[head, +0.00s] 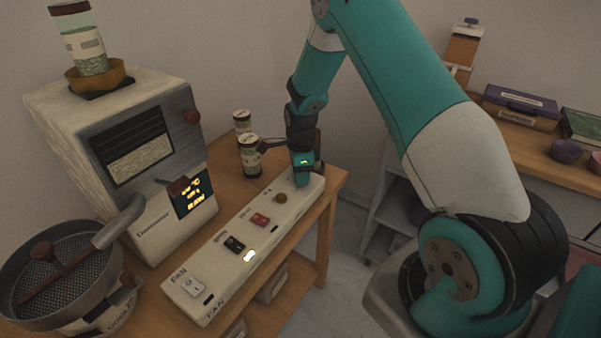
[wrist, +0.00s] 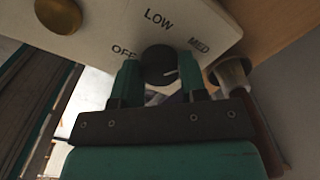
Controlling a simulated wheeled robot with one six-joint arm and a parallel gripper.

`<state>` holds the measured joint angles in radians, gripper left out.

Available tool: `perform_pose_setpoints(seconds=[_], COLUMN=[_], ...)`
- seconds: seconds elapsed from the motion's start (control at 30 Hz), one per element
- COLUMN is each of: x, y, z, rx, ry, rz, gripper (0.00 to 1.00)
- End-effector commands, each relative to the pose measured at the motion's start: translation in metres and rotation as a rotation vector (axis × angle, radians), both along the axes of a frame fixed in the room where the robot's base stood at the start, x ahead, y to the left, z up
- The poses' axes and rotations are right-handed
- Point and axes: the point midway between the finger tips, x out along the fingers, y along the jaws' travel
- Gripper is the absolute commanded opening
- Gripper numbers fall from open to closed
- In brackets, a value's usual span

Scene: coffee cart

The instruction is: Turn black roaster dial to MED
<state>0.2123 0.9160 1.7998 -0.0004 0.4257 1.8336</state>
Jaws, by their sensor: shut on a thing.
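The black dial (wrist: 158,62) sits at the end of the cream control panel (wrist: 105,22), with LOW printed above it, OFF on its left and MED on its upper right. A white mark on the dial's face lies on its right side, pointing roughly right; its exact alignment with MED is hard to tell. My gripper (head: 303,174) reaches down onto the far end of the control panel (head: 213,262) in the head view and hides the dial there. In the wrist view its green fingers are shut on the dial's left and right sides.
A brass-coloured knob (wrist: 58,14) is beside the dial. The panel also has a red switch (head: 260,219), a black switch (head: 234,244) and a white fan switch (head: 193,287). The roaster (head: 140,155) stands left, its display showing RAW.

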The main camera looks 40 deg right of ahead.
Motion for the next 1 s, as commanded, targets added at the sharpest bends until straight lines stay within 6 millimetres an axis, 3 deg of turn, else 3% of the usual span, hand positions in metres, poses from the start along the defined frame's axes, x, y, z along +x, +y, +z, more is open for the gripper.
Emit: perform_pose_setpoints(seconds=[0.63,0.67,0.77,1.0], x=[-0.0001,-0.0001,-0.0001,0.0000], y=[-0.0012,-0.0012,-0.0009,0.0001], z=[0.0007,0.0007,0.0006,0.0003], rx=[-0.002,-0.002,-0.002,-0.001], ry=[0.000,0.000,0.000,0.000], rz=[-0.052,-0.052,-0.051,-0.050], gripper=[0.16,0.44,0.65,0.65])
